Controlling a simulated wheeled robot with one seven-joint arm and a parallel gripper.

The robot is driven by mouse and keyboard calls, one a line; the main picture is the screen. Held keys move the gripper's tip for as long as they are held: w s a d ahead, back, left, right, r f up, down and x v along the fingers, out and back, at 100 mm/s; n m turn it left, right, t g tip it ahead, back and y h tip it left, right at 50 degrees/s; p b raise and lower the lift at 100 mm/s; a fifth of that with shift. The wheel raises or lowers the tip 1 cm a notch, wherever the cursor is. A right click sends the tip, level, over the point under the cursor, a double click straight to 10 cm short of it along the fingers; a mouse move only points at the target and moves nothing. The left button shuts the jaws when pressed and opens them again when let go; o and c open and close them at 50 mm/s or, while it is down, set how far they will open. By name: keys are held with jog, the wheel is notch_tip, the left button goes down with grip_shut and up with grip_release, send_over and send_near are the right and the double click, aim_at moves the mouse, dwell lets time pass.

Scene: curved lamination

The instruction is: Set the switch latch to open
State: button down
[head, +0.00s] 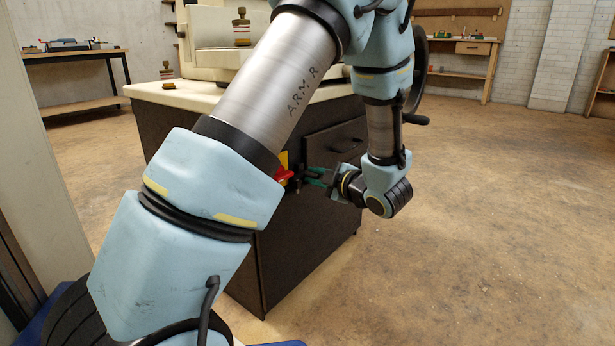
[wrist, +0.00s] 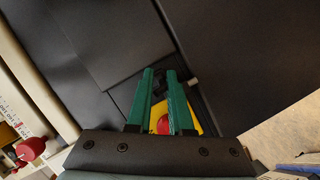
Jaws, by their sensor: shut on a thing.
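The switch latch is on the dark cabinet's front, with a red part (head: 283,175) against a yellow plate (head: 284,158); my arm hides part of it. In the wrist view the red part (wrist: 163,125) and the yellow plate (wrist: 184,118) show between and beside my green fingers. My gripper (head: 308,177) reaches the latch from the right. In the wrist view my gripper (wrist: 160,76) has its fingers close together with a small dark piece between them, shut on the latch. The exact contact and the latch's setting are hard to make out.
The floor (head: 480,230) to the right is clear.

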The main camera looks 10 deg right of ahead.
jog(key=shift+f, duration=0.3)
jog(key=c, duration=1.2)
grip_release()
jog(key=shift+o, duration=1.2)
jog(key=shift+r, duration=0.15)
jog(key=shift+d, duration=0.1)
jog(key=shift+s+d+r, duration=0.2)
jog(key=shift+s, duration=0.1)
jog(key=p+v, duration=0.4)
jog(key=v, duration=0.6)
jog(key=shift+f, duration=0.2)
jog(key=shift+s+a, duration=0.1)
